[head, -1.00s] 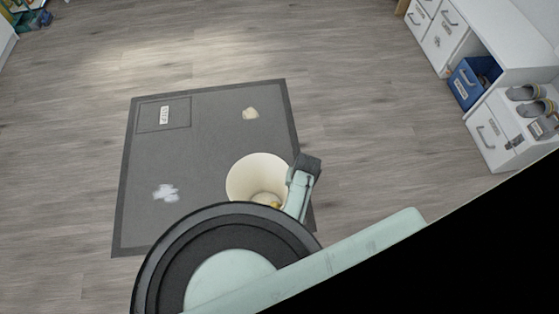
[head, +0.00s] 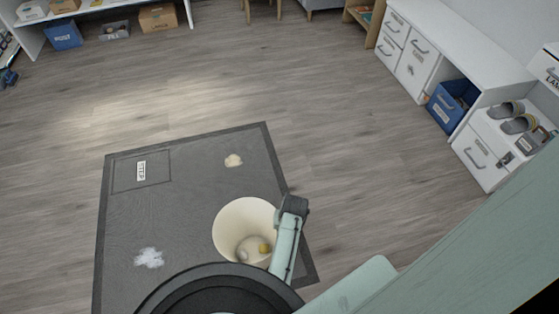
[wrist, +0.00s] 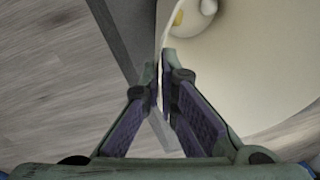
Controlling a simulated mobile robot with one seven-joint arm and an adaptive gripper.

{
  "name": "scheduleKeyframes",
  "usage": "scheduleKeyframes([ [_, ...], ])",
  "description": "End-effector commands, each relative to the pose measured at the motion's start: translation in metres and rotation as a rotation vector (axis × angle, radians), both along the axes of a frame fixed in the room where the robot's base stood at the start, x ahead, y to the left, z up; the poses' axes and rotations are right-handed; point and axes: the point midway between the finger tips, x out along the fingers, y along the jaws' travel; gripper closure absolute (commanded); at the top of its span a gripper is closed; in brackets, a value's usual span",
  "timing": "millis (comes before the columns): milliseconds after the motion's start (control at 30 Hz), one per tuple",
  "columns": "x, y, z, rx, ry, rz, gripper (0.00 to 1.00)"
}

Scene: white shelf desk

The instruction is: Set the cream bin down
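The cream bin (head: 228,226) is a round, open-topped tub, seen from above over the dark mat (head: 190,188) in the head view. A small yellow thing and a pale thing lie inside it. My gripper (wrist: 162,68) is shut on the bin's rim, with the thin wall between its fingertips in the wrist view. In that view the bin's cream inside (wrist: 255,75) fills the right side. In the head view the gripper (head: 290,206) is at the bin's right edge. The bin's base is hidden, so I cannot tell whether it touches the mat.
The mat bears a rectangle with a label (head: 141,171), a white patch (head: 149,258) and a cream patch (head: 233,160). A white desk (head: 467,75) with a blue bin (head: 453,104) and slippers (head: 519,124) stands at right. Shelves line the back left. Wood floor (head: 220,80) beyond the mat is clear.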

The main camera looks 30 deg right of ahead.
Motion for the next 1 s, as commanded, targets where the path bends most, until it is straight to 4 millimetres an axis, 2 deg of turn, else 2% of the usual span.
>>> scheduleKeyframes([
  [300, 0.0002, 0.0001, -0.0012, 0.001, -0.001, 0.001, 1.0],
  [667, 0.0001, 0.0, -0.001, 0.0, 0.0, 0.0, 0.76],
  [1000, 0.0003, -0.0003, 0.0021, -0.001, -0.001, 0.0, 0.75],
])
